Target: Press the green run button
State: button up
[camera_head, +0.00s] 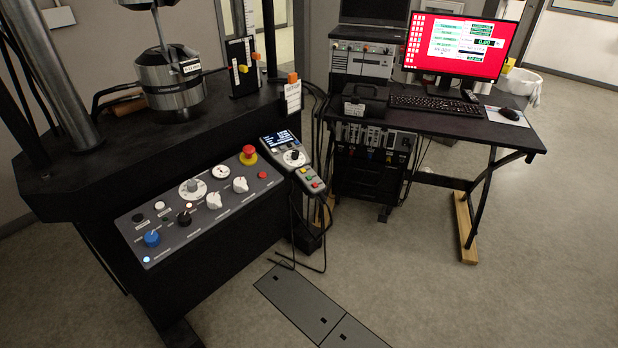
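A small grey handset (309,182) with several small coloured buttons sits at the right end of the testing machine's control panel. One of its buttons looks green (316,184), but it is too small to read a label. I see no clearly green button on this panel. My gripper is not in view.
A display unit with a knob (284,147) sits above the handset. Black cables (296,240) hang below it. A desk (465,128) with a monitor (459,45) stands at the right. Grey floor (430,290) is open in front, with dark floor plates (300,300).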

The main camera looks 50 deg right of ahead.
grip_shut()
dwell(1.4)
